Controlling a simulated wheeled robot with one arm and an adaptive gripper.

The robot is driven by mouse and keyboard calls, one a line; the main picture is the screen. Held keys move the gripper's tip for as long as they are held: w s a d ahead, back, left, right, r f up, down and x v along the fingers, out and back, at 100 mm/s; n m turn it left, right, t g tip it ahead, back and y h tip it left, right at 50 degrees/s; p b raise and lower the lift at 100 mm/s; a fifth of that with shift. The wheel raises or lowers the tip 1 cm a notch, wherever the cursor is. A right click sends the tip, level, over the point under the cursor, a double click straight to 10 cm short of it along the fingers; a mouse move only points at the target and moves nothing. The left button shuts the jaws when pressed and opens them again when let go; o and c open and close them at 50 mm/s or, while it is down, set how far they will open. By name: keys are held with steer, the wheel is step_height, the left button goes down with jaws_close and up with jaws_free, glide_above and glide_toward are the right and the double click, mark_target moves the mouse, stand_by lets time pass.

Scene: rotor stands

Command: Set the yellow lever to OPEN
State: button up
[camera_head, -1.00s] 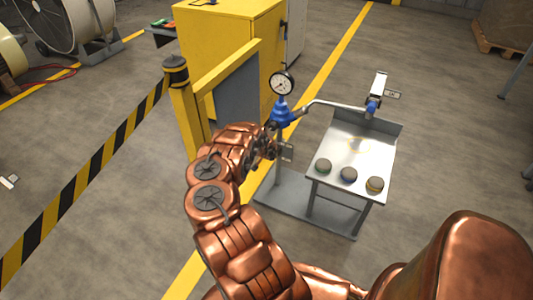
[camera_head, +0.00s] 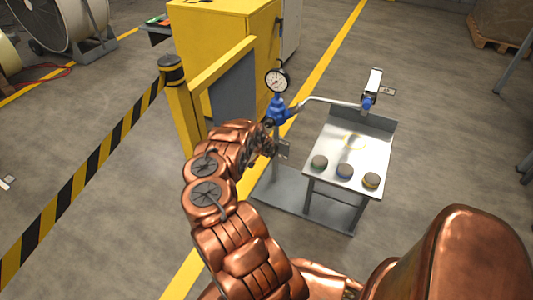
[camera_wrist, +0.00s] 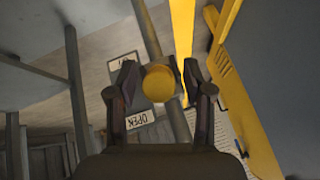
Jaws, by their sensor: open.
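In the wrist view, a round yellow knob (camera_wrist: 158,83), apparently the end of the yellow lever, shows between the two dark fingers of my gripper (camera_wrist: 160,90). The fingers are open, one on each side of it, with small gaps visible. A white OPEN label (camera_wrist: 141,119), upside down, lies below and left of the knob. A second label (camera_wrist: 124,62), too hidden to read, is above it by the left finger. In the head view my gripper (camera_head: 268,143) is beside the stand post, below the blue valve body (camera_head: 276,109); the lever is hidden there.
A pressure gauge (camera_head: 277,80) tops the post. A yellow cabinet (camera_head: 220,40) and yellow frame stand behind left, with a striped barrier (camera_head: 85,180). Floor on the right is mostly clear.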

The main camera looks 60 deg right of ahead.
steer(key=shift+r, duration=0.1)
steer(key=shift+v, duration=1.25)
steer(key=shift+a+r, duration=0.15)
steer(key=shift+a, duration=0.05)
steer(key=s+a, duration=0.3)
steer(key=a, duration=0.8)
steer(key=shift+s+a, duration=0.15)
steer(key=shift+s, duration=0.2)
